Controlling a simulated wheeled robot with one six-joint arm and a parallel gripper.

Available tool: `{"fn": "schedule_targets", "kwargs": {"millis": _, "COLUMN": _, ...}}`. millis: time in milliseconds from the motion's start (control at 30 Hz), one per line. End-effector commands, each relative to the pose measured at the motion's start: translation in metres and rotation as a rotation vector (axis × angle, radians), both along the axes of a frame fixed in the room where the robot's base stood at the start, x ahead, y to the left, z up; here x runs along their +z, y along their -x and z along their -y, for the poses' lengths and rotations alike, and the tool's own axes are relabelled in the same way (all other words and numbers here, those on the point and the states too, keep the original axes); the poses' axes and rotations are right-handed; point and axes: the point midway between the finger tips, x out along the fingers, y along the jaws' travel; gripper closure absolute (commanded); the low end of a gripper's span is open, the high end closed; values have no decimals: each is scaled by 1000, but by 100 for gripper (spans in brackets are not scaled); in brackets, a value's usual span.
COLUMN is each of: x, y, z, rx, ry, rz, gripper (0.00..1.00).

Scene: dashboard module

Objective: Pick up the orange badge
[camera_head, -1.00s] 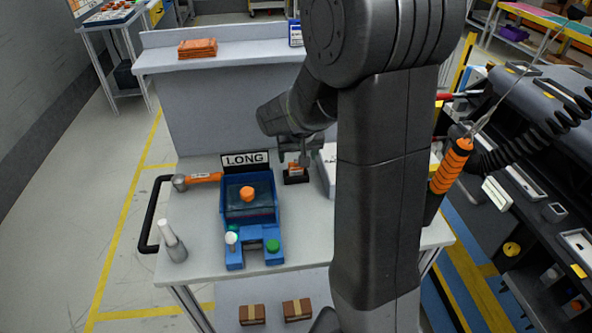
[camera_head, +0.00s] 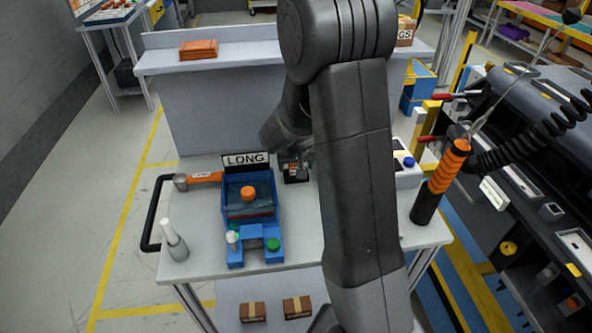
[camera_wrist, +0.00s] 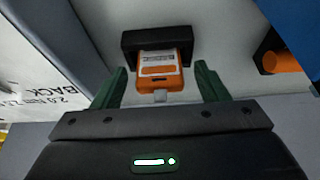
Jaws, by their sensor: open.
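The orange badge (camera_wrist: 165,72) shows in the wrist view with a white printed label on its face. Its far end sits at a black holder (camera_wrist: 158,42). My gripper (camera_wrist: 160,82) is open, with one green finger on each side of the badge and gaps between fingers and badge. In the head view the badge (camera_head: 293,168) is a small orange patch on its dark holder on the white cart top, and my arm partly hides this spot.
A white bottle (camera_head: 174,242) stands at front left. An orange-gripped tool (camera_head: 442,180) stands at the cart's right.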

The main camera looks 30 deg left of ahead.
Motion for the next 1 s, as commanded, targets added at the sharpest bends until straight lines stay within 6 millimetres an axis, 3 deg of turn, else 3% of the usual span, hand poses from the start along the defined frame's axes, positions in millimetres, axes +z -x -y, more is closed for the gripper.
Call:
{"fn": "schedule_targets", "kwargs": {"millis": 33, "x": 0, "y": 0, "z": 0, "rx": 0, "ry": 0, "rz": 0, "gripper": 35}}
{"fn": "schedule_targets", "kwargs": {"millis": 267, "x": 0, "y": 0, "z": 0, "rx": 0, "ry": 0, "rz": 0, "gripper": 80}}
{"fn": "schedule_targets", "kwargs": {"millis": 633, "x": 9, "y": 0, "z": -1, "rx": 0, "ry": -3, "rz": 2, "gripper": 81}}
{"fn": "schedule_targets", "kwargs": {"millis": 1000, "x": 78, "y": 0, "z": -1, "rx": 1, "ry": -5, "rz": 3, "gripper": 81}}
